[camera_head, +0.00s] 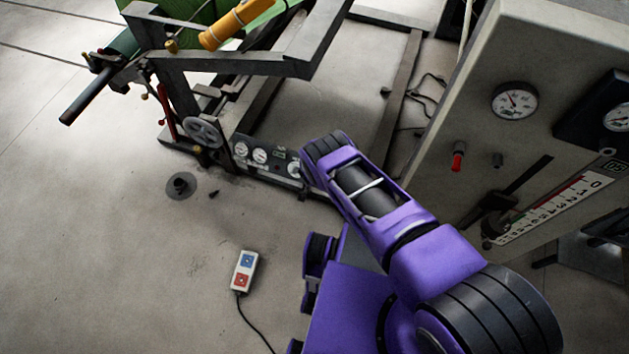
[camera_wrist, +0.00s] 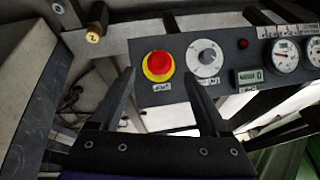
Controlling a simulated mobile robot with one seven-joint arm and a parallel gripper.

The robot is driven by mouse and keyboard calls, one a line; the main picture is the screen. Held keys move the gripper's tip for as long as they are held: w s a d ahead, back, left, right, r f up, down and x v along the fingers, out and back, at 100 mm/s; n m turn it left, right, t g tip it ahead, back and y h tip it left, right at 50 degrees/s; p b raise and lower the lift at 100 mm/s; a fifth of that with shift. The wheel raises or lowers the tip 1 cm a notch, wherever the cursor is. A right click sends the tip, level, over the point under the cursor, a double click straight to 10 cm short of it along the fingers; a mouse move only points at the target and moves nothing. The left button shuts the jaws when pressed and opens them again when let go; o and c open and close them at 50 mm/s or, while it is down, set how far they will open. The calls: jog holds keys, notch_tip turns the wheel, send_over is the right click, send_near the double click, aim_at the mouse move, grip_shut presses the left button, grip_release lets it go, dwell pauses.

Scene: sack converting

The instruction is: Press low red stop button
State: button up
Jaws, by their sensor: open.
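A red mushroom button (camera_wrist: 158,64) on a yellow ring sits on a dark control panel (camera_wrist: 222,42) in the wrist view. My gripper (camera_wrist: 159,74) is open and empty, with one finger on each side of the button's lower part in the picture. I cannot tell whether the fingers touch the panel. In the head view the low panel (camera_head: 267,156) is on the machine frame close to the floor. My arm covers its right end, and the red button and my fingers are hidden there.
The panel also has a round dial (camera_wrist: 204,58), a small display (camera_wrist: 249,77) and gauges. A pendant (camera_head: 244,270) with blue and red buttons lies on the floor. A tall cabinet (camera_head: 560,50) with gauges stands at the right. Floor at the left is mostly clear.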

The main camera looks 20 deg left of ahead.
jog(key=shift+b+x, duration=2.45)
jog(key=shift+b, duration=0.3)
grip_shut()
